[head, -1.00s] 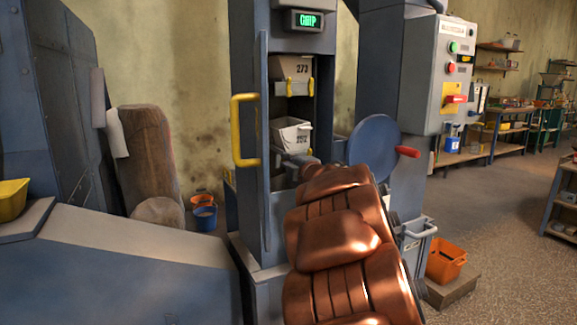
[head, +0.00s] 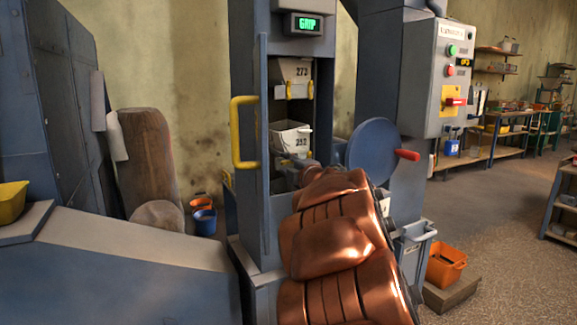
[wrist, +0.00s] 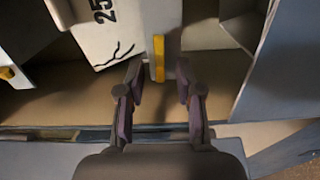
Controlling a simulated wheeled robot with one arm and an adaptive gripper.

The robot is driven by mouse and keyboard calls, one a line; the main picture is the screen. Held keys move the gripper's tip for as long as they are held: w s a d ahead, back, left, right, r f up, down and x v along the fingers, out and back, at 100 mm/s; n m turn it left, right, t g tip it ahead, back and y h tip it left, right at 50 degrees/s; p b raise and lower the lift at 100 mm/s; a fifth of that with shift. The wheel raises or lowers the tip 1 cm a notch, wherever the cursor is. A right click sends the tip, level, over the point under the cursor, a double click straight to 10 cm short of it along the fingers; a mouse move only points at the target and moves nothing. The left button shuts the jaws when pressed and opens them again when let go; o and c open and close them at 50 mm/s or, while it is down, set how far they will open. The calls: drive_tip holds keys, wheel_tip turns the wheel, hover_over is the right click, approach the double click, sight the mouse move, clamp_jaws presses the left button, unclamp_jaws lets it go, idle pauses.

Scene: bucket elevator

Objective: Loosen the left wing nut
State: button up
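A white bucket numbered 252 (head: 289,137) sits in the open bay of the elevator column. The wrist view shows its cracked, pale face (wrist: 112,30) close up, with the number turned sideways. A yellow fastener piece (wrist: 158,58) stands beside that face, just beyond and between my fingertips. Another yellow piece (wrist: 7,72) shows at the left edge. I cannot tell which piece is the left wing nut. My gripper (wrist: 160,92) is open, with nothing visible between its fingers. In the head view my arm hides most of it.
Bucket 273 (head: 291,72) hangs above, with yellow pieces at its lower edge. The display (head: 305,24) reads GRIP. A yellow handle (head: 244,132) stands left of the bay. A blue disc (head: 371,147) with a red handle (head: 408,154) stands right, close to my arm.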

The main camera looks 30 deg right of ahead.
drive_tip(key=shift+s, duration=0.1)
drive_tip(key=s+a, duration=0.1)
drive_tip(key=s, duration=1)
drive_tip(key=shift+s, duration=0.4)
idle(0.3)
